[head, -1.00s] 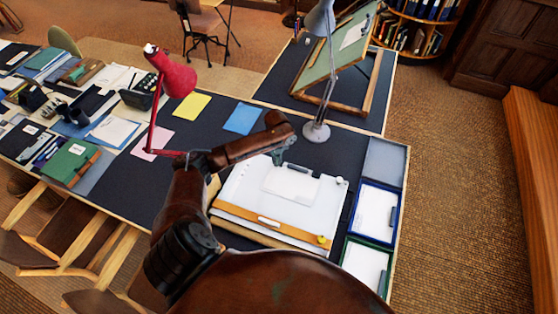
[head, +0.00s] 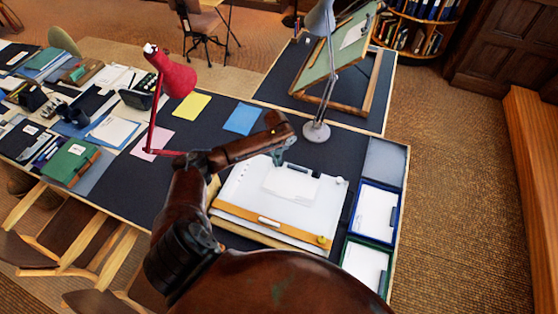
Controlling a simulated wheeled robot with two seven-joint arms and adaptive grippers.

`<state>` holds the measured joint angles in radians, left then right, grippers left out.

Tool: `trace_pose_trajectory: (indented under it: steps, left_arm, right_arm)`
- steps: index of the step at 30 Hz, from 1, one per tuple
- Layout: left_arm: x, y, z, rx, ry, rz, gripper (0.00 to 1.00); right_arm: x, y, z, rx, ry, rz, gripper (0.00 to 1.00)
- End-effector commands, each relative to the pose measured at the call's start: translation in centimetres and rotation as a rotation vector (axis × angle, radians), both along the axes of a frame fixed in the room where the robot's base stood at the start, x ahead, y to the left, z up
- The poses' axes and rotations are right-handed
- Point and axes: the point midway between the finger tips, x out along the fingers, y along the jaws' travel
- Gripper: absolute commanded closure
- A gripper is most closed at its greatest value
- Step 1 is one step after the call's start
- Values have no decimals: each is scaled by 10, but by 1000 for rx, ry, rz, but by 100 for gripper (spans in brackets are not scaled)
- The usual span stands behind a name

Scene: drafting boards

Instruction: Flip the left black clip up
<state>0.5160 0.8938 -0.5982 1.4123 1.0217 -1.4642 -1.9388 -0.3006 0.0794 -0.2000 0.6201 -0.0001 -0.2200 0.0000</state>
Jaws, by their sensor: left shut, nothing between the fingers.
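A white drafting board (head: 240,192) lies on the dark desk, with a white sheet (head: 290,185) near its top edge. A dark clip bar (head: 304,170) shows at the top of the sheet. I cannot make out a separate left clip; that end is partly hidden by my gripper. My left gripper (head: 279,158), small and grey-blue, points down at the board's top edge, just left of the dark bar. It is shut and empty; I cannot tell whether it touches anything. My right gripper is not in view.
A wooden straightedge (head: 240,215) crosses the board's lower part. A grey lamp (head: 316,132) stands behind the board, a red lamp (head: 176,77) to its left. Blue (head: 374,212) and green (head: 366,263) trays lie right. Bare desk lies left of the board.

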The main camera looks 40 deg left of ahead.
Motion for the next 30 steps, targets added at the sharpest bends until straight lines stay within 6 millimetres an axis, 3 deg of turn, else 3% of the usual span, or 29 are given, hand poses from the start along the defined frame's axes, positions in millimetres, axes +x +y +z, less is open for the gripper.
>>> trace_pose_trajectory:
  steps: [15, 30]
  left_arm:
    - [-1, 0, -15, 1, 1, 0, 100]
    - [1, 1, -17, 1, 2, 0, 100]
  right_arm:
    - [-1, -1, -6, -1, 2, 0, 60]
    - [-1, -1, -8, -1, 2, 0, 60]
